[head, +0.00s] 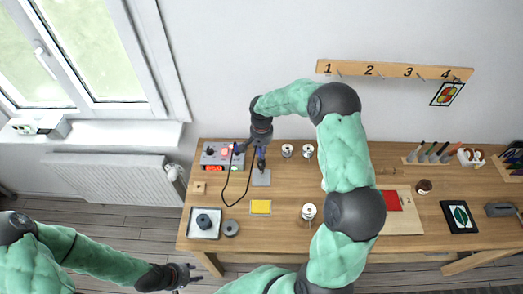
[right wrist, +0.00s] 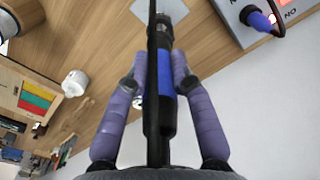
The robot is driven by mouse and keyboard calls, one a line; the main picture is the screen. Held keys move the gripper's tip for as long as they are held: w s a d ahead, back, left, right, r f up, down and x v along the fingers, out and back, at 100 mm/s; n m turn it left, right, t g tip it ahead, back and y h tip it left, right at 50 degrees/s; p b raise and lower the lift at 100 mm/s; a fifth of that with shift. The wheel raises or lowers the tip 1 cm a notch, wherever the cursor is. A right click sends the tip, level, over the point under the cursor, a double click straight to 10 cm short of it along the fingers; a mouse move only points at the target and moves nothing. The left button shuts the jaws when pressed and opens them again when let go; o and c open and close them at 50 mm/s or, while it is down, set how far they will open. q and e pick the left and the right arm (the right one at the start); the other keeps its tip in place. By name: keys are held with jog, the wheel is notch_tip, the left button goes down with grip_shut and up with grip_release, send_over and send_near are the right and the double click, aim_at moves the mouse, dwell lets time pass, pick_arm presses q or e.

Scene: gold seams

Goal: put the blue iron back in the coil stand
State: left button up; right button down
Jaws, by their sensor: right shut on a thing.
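My right gripper (head: 251,152) is over the back left of the bench. In the right wrist view its two purple fingers (right wrist: 159,68) are shut on the blue iron (right wrist: 166,88), one on each side of its blue and black body. A black cable crosses in front of the iron there. In the head view a grey plate (head: 261,180) lies just below and right of this gripper. The coil stand cannot be made out clearly; the gripper and arm cover part of that spot. My left gripper (head: 196,274) is open and empty, low in front of the bench's left end.
A grey control box (head: 210,159) with red lights stands at the back left; a black cable (head: 224,197) loops from it. A numbered hook rail (head: 390,69) hangs on the wall.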

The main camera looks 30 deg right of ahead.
jog(key=shift+f+b, duration=1.35)
jog(key=shift+f, duration=0.15)
jog(key=c, duration=1)
grip_release()
jog(key=shift+o, duration=0.4)
jog(key=o, duration=0.4)
jog(key=shift+r, duration=0.1)
jog(key=shift+r+p, duration=1.75)
jog(key=shift+r, duration=1.7)
jog(key=shift+f, duration=0.1)
